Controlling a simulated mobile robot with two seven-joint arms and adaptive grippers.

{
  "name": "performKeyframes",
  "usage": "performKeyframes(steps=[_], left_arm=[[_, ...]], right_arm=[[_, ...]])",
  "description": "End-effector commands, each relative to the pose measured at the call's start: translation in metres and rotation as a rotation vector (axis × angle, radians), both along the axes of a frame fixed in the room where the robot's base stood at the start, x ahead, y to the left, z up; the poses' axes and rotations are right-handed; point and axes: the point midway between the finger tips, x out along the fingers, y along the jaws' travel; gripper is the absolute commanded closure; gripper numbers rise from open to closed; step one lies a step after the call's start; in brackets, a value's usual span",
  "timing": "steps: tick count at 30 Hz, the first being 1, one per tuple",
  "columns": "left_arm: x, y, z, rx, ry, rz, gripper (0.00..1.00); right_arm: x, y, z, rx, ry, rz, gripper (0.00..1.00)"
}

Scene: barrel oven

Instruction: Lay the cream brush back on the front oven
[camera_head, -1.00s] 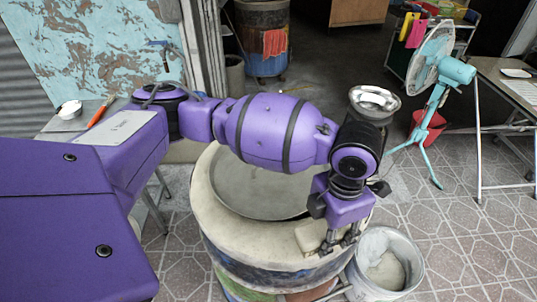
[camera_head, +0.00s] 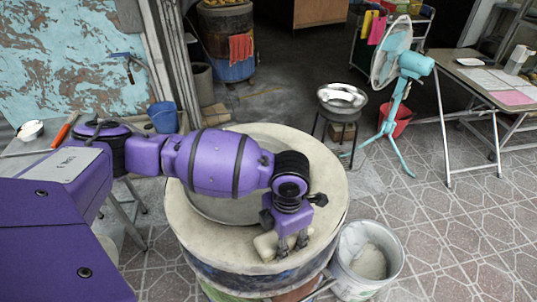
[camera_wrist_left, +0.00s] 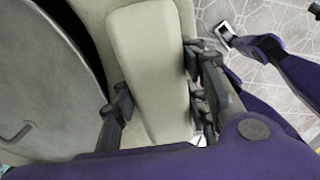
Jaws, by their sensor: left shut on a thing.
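The cream brush (camera_head: 265,246) is a pale block at the near rim of the front oven (camera_head: 182,222), a round barrel with a cream top and a grey lid (camera_wrist_left: 40,85). My left gripper (camera_head: 290,248) points down over this rim and is shut on the brush. In the left wrist view the brush (camera_wrist_left: 150,70) lies between the two fingers (camera_wrist_left: 160,105), along the oven top. I cannot tell whether it rests fully on the rim. My left forearm hides much of the lid. My right gripper does not show in the head view.
A white bucket (camera_head: 345,272) stands close to the oven's right side. A metal bowl on a stand (camera_head: 342,98), a teal fan (camera_head: 400,75) and a folding table (camera_head: 480,90) are further right. A blue bucket (camera_head: 163,116) is behind at left.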

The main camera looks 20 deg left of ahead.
Motion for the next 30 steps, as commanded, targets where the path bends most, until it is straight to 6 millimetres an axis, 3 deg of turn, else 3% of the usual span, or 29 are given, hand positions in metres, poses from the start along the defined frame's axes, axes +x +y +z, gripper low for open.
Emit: performKeyframes(steps=[4,5,9,20,23,30], left_arm=[[0.001,-0.001,-0.002,0.0,-0.002,-0.001,0.88],[0.001,0.0,-0.002,0.0,-0.003,-0.001,0.57],[0.001,-0.001,-0.002,0.0,-0.003,-0.001,0.4],[0.002,-0.001,0.003,0.0,-0.005,-0.001,0.4],[0.002,-0.001,0.014,-0.002,-0.007,-0.002,0.4],[0.003,-0.001,0.065,-0.002,-0.01,-0.003,0.4]], right_arm=[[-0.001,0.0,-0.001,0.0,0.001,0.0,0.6],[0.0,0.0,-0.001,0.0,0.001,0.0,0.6],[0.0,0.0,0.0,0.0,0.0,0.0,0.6],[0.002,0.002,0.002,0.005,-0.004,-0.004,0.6],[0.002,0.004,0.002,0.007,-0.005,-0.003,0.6],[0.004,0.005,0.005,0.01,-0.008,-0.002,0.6]])
